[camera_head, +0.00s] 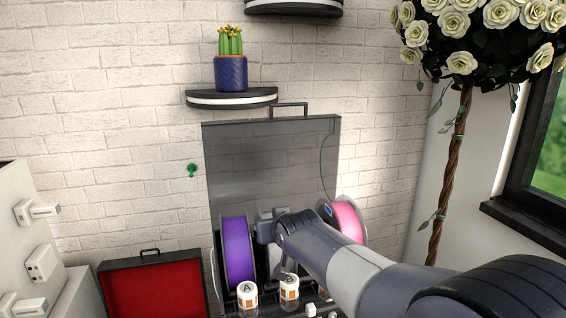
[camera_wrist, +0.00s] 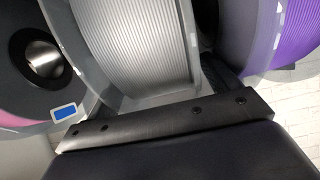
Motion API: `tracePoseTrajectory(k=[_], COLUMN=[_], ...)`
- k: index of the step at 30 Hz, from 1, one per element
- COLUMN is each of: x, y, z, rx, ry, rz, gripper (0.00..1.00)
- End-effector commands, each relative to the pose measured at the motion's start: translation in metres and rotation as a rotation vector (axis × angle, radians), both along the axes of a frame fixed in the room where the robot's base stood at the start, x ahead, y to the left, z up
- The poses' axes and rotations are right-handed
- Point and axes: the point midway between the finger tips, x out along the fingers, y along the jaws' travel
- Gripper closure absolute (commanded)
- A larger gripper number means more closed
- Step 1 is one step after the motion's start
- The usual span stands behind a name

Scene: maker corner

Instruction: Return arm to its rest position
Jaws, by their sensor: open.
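My gripper (camera_head: 284,268) is at the end of my arm, which reaches in from the lower right of the head view. It is among the filament spools in front of the dark upright panel, and the arm partly hides it. In the wrist view my gripper (camera_wrist: 150,100) shows as a dark body with a screwed black bar. Its jaws are open, and I see nothing held. A grey spool (camera_wrist: 150,45) fills the middle of that view, very close to the gripper. I cannot tell whether they touch.
A purple spool (camera_head: 238,252) stands left of my gripper and a pink spool (camera_head: 349,220) behind my arm. Two white jars (camera_head: 247,294) stand in front. A red-lined open case (camera_head: 155,288) is at lower left. A potted cactus (camera_head: 231,72) sits on a wall shelf (camera_head: 231,98).

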Motion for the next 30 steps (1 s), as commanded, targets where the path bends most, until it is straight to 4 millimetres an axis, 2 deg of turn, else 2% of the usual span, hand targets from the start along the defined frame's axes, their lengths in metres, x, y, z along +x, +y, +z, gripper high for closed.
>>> tracePoseTrajectory(k=[1,17,30], x=[0.000,-0.001,0.000], y=[0.000,0.000,0.000], z=[0.013,0.068,0.128], rx=[0.002,0.000,0.001], ry=[-0.004,-0.003,-0.004], rz=[0.001,0.001,0.001], gripper=[0.16,0.16,0.16])
